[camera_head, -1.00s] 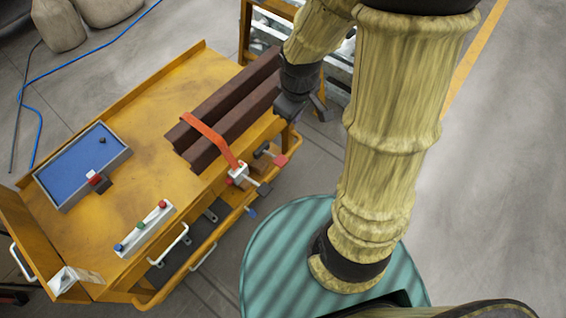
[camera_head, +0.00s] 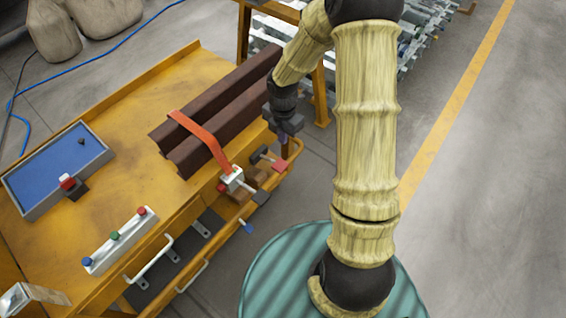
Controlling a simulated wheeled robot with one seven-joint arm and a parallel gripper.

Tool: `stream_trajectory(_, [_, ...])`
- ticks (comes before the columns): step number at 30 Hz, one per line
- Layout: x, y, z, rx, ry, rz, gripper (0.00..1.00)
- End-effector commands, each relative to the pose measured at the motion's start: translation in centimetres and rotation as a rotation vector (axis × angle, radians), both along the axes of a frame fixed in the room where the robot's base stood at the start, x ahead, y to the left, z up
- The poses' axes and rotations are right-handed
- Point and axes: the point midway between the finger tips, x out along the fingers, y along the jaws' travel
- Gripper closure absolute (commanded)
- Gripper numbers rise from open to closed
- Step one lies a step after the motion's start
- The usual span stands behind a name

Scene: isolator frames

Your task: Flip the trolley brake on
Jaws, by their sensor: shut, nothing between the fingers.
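The yellow trolley (camera_head: 118,118) stands on the left, with its handle rail end toward my arm. At that end is a small lever with a red tip (camera_head: 279,165). A lower lever with a blue tip (camera_head: 247,228) sticks out beneath the side edge. I cannot tell for sure which one is the brake. My gripper (camera_head: 290,136) is shut and empty, above the rail and a little above the red-tipped lever in the picture. The dark fingers are small, and whether they touch anything is hard to see.
Dark brown beams (camera_head: 215,108) lie on the trolley under a red strap (camera_head: 203,140) with a ratchet (camera_head: 232,180). A rack (camera_head: 398,55) stands behind my arm. Open floor lies right.

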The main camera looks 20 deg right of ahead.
Motion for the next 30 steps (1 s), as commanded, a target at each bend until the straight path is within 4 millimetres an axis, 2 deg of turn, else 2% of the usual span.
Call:
stream_trajectory(5, [-0.1, 0.0, -0.5, 0.000, 0.002, -0.002, 1.00])
stream_trajectory(8, [-0.1, 0.0, -1.6, 0.000, 0.002, -0.002, 1.00])
stream_trajectory(24, [-0.1, 0.0, -10.8, 0.000, 0.002, -0.002, 1.00])
stream_trajectory(30, [0.0, 0.1, -13.4, -0.001, 0.002, -0.002, 1.00])
